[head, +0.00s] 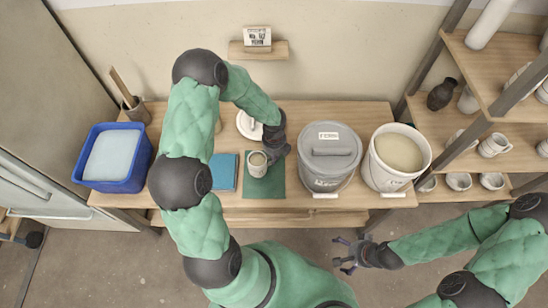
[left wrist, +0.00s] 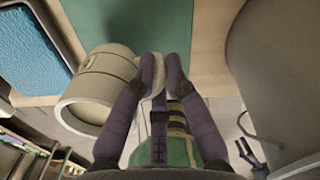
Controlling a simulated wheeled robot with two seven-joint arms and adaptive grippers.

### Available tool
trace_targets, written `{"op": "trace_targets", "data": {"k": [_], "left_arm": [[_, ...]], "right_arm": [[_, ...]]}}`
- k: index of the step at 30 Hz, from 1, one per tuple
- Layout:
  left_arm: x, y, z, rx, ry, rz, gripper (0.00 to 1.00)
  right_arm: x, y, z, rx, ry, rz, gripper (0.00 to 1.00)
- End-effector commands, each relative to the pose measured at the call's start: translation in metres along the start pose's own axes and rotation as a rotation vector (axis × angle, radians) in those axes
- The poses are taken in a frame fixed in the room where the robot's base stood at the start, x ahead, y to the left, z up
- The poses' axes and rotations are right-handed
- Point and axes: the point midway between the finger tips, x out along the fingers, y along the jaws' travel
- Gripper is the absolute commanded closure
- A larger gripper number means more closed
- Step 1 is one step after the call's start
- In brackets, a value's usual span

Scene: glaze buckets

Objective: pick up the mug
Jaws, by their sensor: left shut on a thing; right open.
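The mug (head: 257,163) is a pale, cream-grey cup with a brownish inside, seen over the dark green mat (head: 266,188) on the workbench. It also shows large in the left wrist view (left wrist: 92,92), with a small mark on its side. My left gripper (head: 275,153) is at the mug's right side. In the left wrist view its two fingers (left wrist: 160,68) are closed on the mug's handle, which they partly hide. I cannot tell whether the mug touches the mat. My right gripper (head: 347,255) is open and empty, in front of the bench.
A grey lidded bucket (head: 329,153) stands close right of the mat, with an open white bucket (head: 396,158) beyond it. Left are a blue book (head: 223,172) and a blue tub (head: 113,157). A white round dish (head: 248,126) lies behind. Shelves with pottery (head: 494,144) stand right.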

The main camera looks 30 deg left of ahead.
Motion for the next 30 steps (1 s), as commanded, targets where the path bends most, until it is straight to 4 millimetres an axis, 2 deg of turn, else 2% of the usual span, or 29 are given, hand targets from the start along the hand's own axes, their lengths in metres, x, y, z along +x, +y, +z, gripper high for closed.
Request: {"op": "trace_targets", "data": {"k": [21,30], "left_arm": [[-0.057,0.036,-0.030,-0.001,-0.001,-0.001,1.00],[-0.070,0.057,-0.047,-0.001,0.000,0.001,1.00]], "right_arm": [[-0.020,-0.007,0.001,0.000,0.000,0.000,0.00],[-0.025,-0.009,0.001,0.000,0.000,0.000,0.00]]}}
